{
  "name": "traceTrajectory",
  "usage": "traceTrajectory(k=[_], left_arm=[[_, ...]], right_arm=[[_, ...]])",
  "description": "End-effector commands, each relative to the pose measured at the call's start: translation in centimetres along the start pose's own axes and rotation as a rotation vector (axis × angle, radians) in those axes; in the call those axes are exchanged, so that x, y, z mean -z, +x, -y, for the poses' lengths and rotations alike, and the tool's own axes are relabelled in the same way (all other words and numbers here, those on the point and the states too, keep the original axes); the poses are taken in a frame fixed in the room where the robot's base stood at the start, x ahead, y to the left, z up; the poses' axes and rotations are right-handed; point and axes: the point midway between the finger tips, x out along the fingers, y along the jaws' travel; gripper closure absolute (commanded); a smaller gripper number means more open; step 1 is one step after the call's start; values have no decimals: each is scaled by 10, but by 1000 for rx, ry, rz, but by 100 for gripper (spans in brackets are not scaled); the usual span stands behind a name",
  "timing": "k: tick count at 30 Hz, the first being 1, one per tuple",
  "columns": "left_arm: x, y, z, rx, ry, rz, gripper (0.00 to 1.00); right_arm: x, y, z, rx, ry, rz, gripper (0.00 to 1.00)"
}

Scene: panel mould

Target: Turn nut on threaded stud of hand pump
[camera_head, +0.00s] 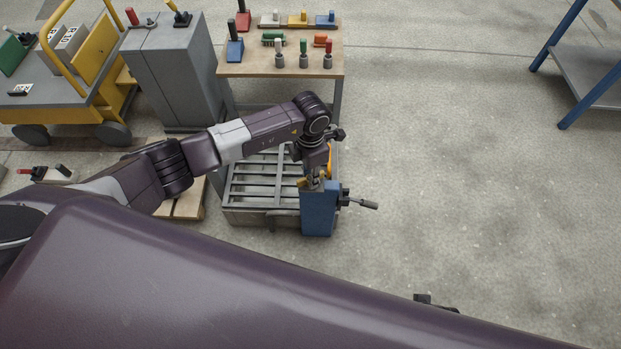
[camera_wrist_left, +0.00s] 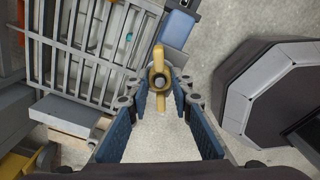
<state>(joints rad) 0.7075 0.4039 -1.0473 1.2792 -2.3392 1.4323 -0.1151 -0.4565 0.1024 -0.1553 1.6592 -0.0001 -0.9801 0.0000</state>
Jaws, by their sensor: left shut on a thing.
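A brass-yellow wing nut (camera_wrist_left: 159,80) with a round hub and two opposite wings shows in the left wrist view. The hub has a dark centre; I cannot make out the stud's thread. My left gripper (camera_wrist_left: 167,100) is shut on the nut, its blue-padded fingers on either side of the near wing. In the head view my left gripper (camera_head: 314,182) points down over the top of the blue hand pump (camera_head: 319,215), and the nut is mostly hidden there. The pump has a handle (camera_head: 366,204) reaching right. My right gripper is not clearly visible.
A grey slatted panel mould (camera_head: 262,217) lies left of the pump. A wooden-topped table (camera_head: 255,68) with several coloured tools, a grey cabinet (camera_head: 178,75) and a yellow cart (camera_head: 98,60) stand behind. A blue-legged shelf (camera_head: 580,75) is far right. The floor right of the pump is clear.

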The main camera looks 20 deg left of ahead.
Motion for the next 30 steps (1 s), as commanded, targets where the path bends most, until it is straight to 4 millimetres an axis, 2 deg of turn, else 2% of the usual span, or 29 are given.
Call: traceTrajectory(k=[1, 2, 7, 15, 19, 23, 30], left_arm=[[2, 2, 1, 2, 1, -5, 100], [2, 2, 1, 2, 1, -5, 77], [1, 2, 1, 1, 2, -3, 59], [1, 0, 0, 1, 3, -1, 59], [0, -9, -1, -1, 3, 1, 59], [0, -32, -1, -3, 4, 2, 59], [0, -83, -1, -2, 3, 2, 59]], right_arm=[[0, 0, 0, 0, 0, 0, 60], [0, 0, 0, 0, 0, 0, 60], [0, 0, 0, 0, 0, 0, 60], [0, 0, 0, 0, 0, -1, 60], [0, 0, 0, 1, 0, -1, 60], [0, 0, 0, 0, 0, -1, 60], [0, 0, 0, 0, 0, 0, 60]])
